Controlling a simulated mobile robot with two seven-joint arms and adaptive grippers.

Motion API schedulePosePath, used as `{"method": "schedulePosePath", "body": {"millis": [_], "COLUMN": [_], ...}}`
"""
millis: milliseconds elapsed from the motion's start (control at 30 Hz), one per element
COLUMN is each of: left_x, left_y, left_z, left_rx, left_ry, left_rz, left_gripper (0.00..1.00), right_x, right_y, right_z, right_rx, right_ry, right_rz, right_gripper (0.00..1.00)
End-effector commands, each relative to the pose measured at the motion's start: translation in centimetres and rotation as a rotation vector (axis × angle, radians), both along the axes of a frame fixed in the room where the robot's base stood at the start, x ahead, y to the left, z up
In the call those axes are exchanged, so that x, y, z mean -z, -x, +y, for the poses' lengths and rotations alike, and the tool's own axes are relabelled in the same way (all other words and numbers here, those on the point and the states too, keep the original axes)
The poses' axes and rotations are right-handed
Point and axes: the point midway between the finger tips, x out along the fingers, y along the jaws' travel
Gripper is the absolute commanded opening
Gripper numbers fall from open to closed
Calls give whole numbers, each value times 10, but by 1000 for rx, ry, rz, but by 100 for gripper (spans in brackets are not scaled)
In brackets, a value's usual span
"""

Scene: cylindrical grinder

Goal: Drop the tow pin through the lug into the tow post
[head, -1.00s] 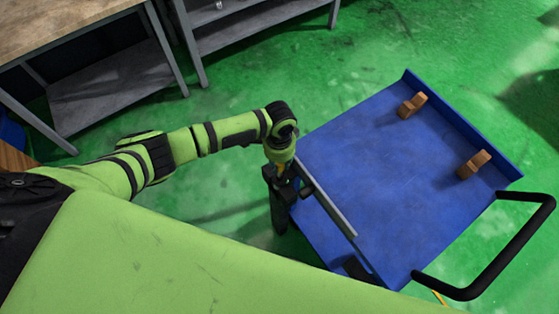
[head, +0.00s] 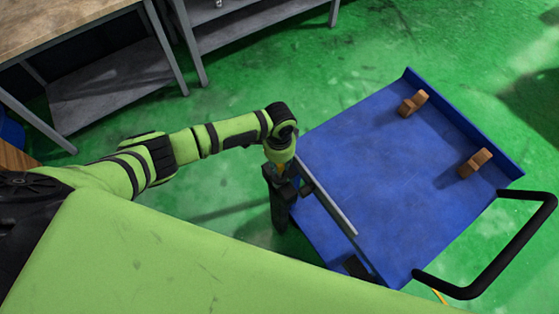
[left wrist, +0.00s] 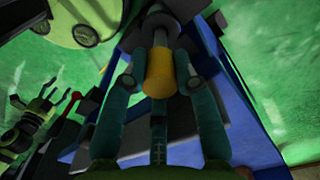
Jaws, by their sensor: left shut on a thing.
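My left gripper (head: 281,163) is at the left corner of the blue cart, pointing down over a dark post (head: 281,212). In the left wrist view, my left gripper (left wrist: 158,72) has its teal fingers closed around a yellow piece, taken as the tow pin (left wrist: 159,80). Grey metal parts lie just beyond the yellow piece in the wrist view. The lug and the hole in the post are not clearly visible, so I cannot tell whether the pin is in them.
The blue cart (head: 370,165) has a grey bar (head: 328,205) along its near left edge and a black handle (head: 510,255) at right. Two brown blocks (head: 413,103) (head: 475,163) stand on its bed. A workbench (head: 60,30) and grey shelving (head: 250,30) stand behind.

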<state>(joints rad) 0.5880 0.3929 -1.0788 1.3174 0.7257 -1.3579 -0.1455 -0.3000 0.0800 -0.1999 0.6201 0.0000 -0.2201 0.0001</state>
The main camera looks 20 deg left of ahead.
Motion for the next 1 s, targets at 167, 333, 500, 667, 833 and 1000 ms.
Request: {"method": "schedulePosePath", "body": {"millis": [167, 333, 500, 667, 833, 1000], "left_x": [5, 10, 14, 18, 22, 26], "left_y": [0, 0, 0, 0, 0, 0], "left_z": [0, 0, 0, 0, 0, 0], "left_rx": [0, 0, 0, 0, 0, 0], "left_ry": [1, 1, 1, 1, 1, 2], "left_rz": [-1, -1, -1, -1, -1, -1], "left_gripper": [0, 0, 0, 0, 0, 0], "right_x": [4, 7, 10, 13, 16, 19], "right_y": [0, 0, 0, 0, 0, 0], "right_z": [0, 0, 0, 0, 0, 0], "right_rx": [0, 0, 0, 0, 0, 0], "right_ry": [0, 0, 0, 0, 0, 0], "right_rz": [0, 0, 0, 0, 0, 0], "right_gripper": [59, 59, 59, 59, 59, 59]}}
